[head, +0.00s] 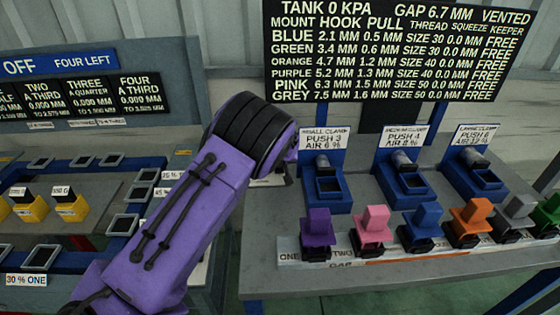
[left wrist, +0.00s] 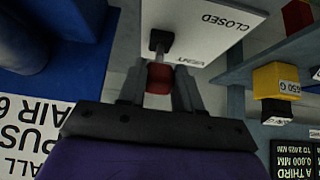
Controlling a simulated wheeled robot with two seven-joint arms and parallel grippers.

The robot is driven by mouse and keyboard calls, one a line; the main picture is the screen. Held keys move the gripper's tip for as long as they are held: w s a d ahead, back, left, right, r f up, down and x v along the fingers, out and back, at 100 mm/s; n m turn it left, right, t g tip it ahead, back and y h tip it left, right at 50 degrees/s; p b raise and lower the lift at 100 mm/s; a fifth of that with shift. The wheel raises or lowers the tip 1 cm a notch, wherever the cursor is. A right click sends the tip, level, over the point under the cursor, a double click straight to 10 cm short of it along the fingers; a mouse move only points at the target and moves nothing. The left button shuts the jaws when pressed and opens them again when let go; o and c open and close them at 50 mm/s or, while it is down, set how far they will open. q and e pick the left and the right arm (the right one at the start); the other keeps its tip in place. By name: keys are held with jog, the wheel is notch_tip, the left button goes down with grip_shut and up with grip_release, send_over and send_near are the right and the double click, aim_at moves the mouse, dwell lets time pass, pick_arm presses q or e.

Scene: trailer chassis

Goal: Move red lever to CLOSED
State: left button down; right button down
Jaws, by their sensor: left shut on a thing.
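The red lever's red knob (left wrist: 159,78) shows in the left wrist view at the end of a short grey stem from a dark pivot block. Behind it is a white plate (left wrist: 205,28) marked CLOSED, with VENT in smaller print near the knob. My left gripper (left wrist: 162,88) is shut on the red knob, one finger on each side. In the head view my purple left arm reaches over the gap between the tables and hides the lever and gripper. My right gripper is not in view.
Blue clamp stations (head: 327,185) and a row of coloured blocks (head: 372,223) stand on the right table. A black readout board (head: 395,50) hangs behind. Yellow weights (head: 70,206) sit at left. In the wrist view, a blue part (left wrist: 60,40) is close at left.

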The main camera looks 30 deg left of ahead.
pick_arm(q)
jog(key=c, duration=0.8)
grip_release()
jog(key=shift+s+f, duration=0.25)
jog(key=shift+f, duration=0.15)
jog(key=shift+o, duration=0.2)
jog(key=shift+w+a, duration=0.15)
jog(key=shift+w, duration=0.15)
jog(key=b+v, duration=0.2)
jog(key=v, duration=0.8)
jog(key=shift+r, duration=0.2)
jog(key=shift+s, duration=0.1)
